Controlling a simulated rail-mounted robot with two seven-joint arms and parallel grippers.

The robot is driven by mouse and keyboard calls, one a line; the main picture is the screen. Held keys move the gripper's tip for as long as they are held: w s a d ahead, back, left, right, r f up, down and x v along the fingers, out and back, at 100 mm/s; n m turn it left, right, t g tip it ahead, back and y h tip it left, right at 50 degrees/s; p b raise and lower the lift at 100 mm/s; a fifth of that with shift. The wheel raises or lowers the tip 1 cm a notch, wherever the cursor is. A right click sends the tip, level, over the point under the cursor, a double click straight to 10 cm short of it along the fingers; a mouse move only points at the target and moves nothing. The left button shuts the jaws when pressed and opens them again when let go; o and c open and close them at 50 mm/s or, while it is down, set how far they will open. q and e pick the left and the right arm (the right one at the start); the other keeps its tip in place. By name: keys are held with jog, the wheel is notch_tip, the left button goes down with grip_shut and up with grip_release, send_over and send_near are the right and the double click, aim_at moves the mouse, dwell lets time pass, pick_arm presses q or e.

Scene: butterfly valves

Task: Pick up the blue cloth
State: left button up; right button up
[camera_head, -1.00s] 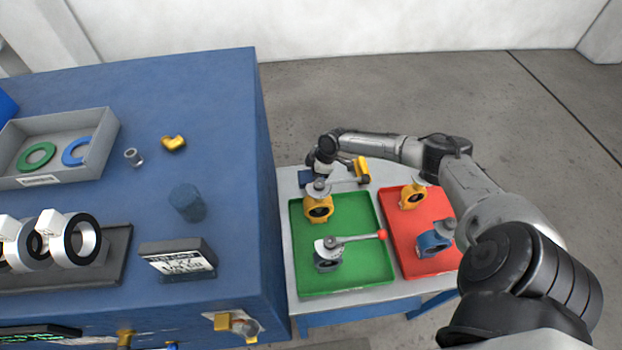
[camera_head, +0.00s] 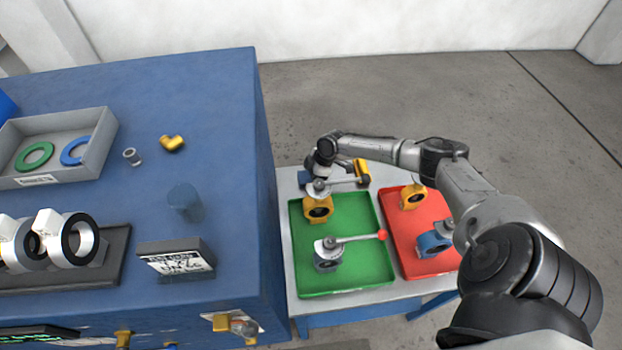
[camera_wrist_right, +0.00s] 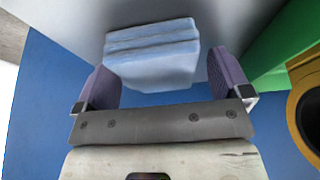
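The blue cloth (camera_wrist_right: 150,52) is a light blue folded pad on a grey surface in the right wrist view. My right gripper (camera_wrist_right: 162,72) is open, with one purple finger on either side of the cloth's near end. Whether the fingers touch it I cannot tell. In the head view my right gripper (camera_head: 316,166) is at the back of the small side table, behind the green tray. The cloth cannot be made out there. My left gripper is not in view.
The green tray (camera_head: 362,268) holds valves, one with a long red-tipped lever. The red tray (camera_head: 415,258) beside it holds a yellow and a blue valve. The blue workbench (camera_head: 215,100) stands close on the left. A yellow valve ring (camera_wrist_right: 312,112) is near the gripper's right side.

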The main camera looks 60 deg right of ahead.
jog(key=c, duration=0.9)
notch_tip(320, 180, up, 10)
jog(key=p, duration=0.1)
jog(key=shift+r, duration=0.2)
